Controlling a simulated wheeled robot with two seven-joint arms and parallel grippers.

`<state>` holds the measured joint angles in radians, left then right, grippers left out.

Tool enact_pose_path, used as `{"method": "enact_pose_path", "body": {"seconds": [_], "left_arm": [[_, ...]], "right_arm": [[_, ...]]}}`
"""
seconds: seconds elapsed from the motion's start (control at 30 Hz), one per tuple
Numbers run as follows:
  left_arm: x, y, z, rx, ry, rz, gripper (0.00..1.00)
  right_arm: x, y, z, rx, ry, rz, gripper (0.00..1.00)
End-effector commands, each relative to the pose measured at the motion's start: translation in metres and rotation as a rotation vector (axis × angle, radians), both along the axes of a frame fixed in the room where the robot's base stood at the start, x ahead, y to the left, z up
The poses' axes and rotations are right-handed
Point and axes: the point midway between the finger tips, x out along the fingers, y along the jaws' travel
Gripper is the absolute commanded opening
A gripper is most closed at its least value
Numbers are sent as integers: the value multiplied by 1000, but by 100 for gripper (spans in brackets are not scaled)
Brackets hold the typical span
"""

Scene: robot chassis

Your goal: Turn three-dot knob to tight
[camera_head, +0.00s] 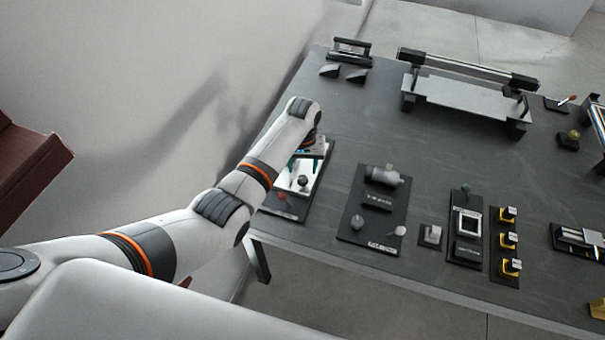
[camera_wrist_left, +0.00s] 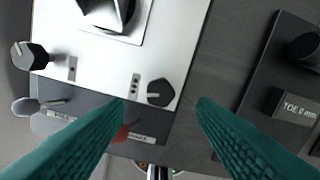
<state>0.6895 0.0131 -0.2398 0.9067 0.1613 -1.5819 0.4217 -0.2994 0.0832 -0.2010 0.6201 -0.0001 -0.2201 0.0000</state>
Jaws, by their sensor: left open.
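The silver panel (camera_wrist_left: 95,65) fills the upper left of the left wrist view. The dark three-dot knob (camera_wrist_left: 160,92) sits near its right corner, beside a small label with dots (camera_wrist_left: 134,86). Another dark knob (camera_wrist_left: 30,56) is at the panel's left edge, and a larger dark knob (camera_wrist_left: 108,12) is at the top. My left gripper (camera_wrist_left: 160,102) is open, with its teal fingers on either side of the three-dot knob in the picture; no contact shows. In the head view my left gripper (camera_head: 306,153) is over the silver panel (camera_head: 295,183). My right gripper is not in view.
A red handle (camera_wrist_left: 122,132) stands on the dark base strip near the left finger. A dark board marked "TOE 0 mm" (camera_wrist_left: 272,110) lies to the right. Several other fixtures, including a grey stand (camera_head: 465,95), are spread over the dark table (camera_head: 340,115).

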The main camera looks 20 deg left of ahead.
Motion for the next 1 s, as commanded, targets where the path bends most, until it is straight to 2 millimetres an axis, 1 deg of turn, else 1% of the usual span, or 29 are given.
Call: {"method": "enact_pose_path", "body": {"seconds": [0.03,0.1,0.2,0.3,0.47,0.73,0.77,1.0], "left_arm": [[-1,0,-10,0,3,0,52],[0,0,-22,0,2,0,52],[0,0,-36,0,0,0,52],[0,0,-45,-1,0,-1,52],[0,0,-52,-1,-1,-1,52],[0,0,-52,0,-2,-1,52],[0,0,-52,-1,-2,-1,49],[0,0,-52,0,-2,-1,9]], "right_arm": [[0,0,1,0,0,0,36],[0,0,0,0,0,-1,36],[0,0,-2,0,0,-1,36],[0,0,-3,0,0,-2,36],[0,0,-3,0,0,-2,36],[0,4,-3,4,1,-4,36],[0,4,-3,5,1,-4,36],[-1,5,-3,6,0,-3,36]]}}
